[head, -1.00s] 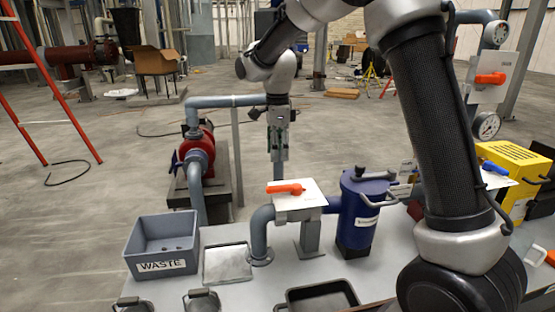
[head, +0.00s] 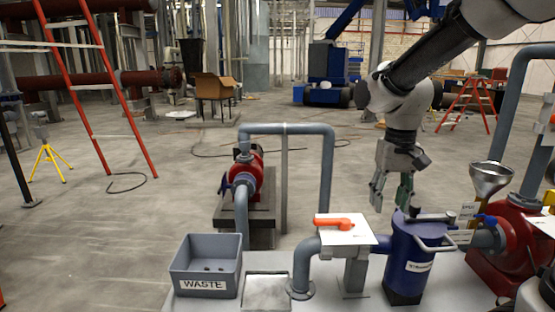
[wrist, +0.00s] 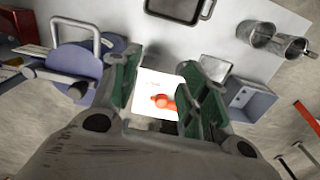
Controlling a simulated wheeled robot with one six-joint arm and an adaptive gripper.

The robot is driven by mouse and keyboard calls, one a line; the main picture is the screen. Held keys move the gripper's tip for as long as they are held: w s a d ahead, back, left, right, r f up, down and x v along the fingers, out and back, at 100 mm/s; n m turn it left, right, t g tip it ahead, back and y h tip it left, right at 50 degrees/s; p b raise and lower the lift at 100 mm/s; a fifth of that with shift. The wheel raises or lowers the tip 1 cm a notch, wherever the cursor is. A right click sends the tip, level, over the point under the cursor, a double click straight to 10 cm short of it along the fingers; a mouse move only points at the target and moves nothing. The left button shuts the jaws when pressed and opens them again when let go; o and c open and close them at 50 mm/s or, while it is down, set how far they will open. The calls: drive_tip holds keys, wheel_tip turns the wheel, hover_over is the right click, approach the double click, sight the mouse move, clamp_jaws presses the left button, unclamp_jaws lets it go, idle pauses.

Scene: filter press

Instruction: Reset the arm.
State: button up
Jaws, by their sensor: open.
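My gripper (head: 391,196) hangs pointing down in the head view, above and behind the blue filter housing (head: 410,258). Its two fingers are apart with nothing between them. In the wrist view my gripper (wrist: 155,85) shows green finger pads spread to either side. Between and below them lies the white plate with the orange valve handle (wrist: 163,101). In the head view the orange handle (head: 334,222) lies flat across its white plate. The blue housing also shows in the wrist view (wrist: 75,62), beside the left finger.
A grey WASTE bin (head: 206,266) and a flat metal tray (head: 267,291) stand on the bench at left. A red pump (head: 247,172) with grey pipes stands behind. A metal funnel (head: 490,179) and red pump are at right. A black tray (wrist: 180,9) and metal cups (wrist: 257,31) show in the wrist view.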

drive_tip(key=s+d+r+t, duration=0.2)
drive_tip(key=s+d, duration=0.3)
drive_tip(key=s, duration=0.3)
drive_tip(key=s+d+r+t, duration=0.2)
drive_tip(key=s+d, duration=0.3)
drive_tip(key=s, duration=0.3)
drive_tip(key=shift+r, duration=0.9)
